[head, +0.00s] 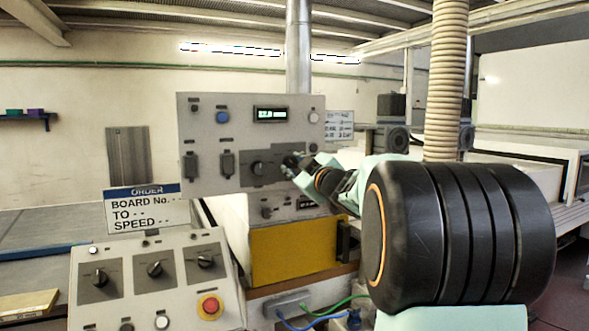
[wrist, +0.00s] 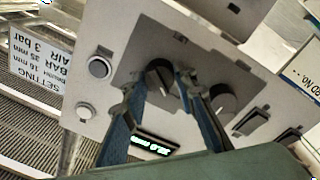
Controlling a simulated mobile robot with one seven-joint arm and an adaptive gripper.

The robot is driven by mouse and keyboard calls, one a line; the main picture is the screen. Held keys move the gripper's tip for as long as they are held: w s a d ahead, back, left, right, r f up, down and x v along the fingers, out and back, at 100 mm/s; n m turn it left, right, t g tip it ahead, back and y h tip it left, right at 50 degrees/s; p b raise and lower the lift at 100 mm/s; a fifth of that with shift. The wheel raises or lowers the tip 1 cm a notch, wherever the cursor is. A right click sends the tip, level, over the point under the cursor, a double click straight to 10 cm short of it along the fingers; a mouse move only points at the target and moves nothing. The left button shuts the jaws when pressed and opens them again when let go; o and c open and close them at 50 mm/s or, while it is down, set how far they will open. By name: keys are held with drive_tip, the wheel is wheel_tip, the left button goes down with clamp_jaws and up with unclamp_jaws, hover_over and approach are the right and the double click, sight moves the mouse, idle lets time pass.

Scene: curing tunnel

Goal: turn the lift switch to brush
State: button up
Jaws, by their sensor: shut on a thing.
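A grey upright control panel (head: 215,112) carries a dark plate with rotary knobs. My gripper (head: 292,163) is at the right part of this plate in the head view. In the wrist view my gripper (wrist: 161,84) has its two blue-grey fingers on either side of a black rotary knob (wrist: 159,72) and is shut on it. A second black knob (wrist: 224,97) is beside it, outside the fingers; it also shows in the head view (head: 260,168). The knob labels are too small to read, so I cannot tell which position the held knob points to.
A lit display (head: 270,114) is above the knobs. A sloped console (head: 150,245) with several knobs and a red emergency button (head: 210,306) stands front left, with an order sign (head: 146,208) above it. A yellow box front (head: 290,255) is below the panel.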

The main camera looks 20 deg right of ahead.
idle(0.5)
drive_tip(key=o, duration=1.2)
drive_tip(key=shift+c, duration=0.2)
drive_tip(key=s, duration=1.2)
drive_tip(key=shift+f, duration=0.3)
drive_tip(key=shift+d, duration=0.1)
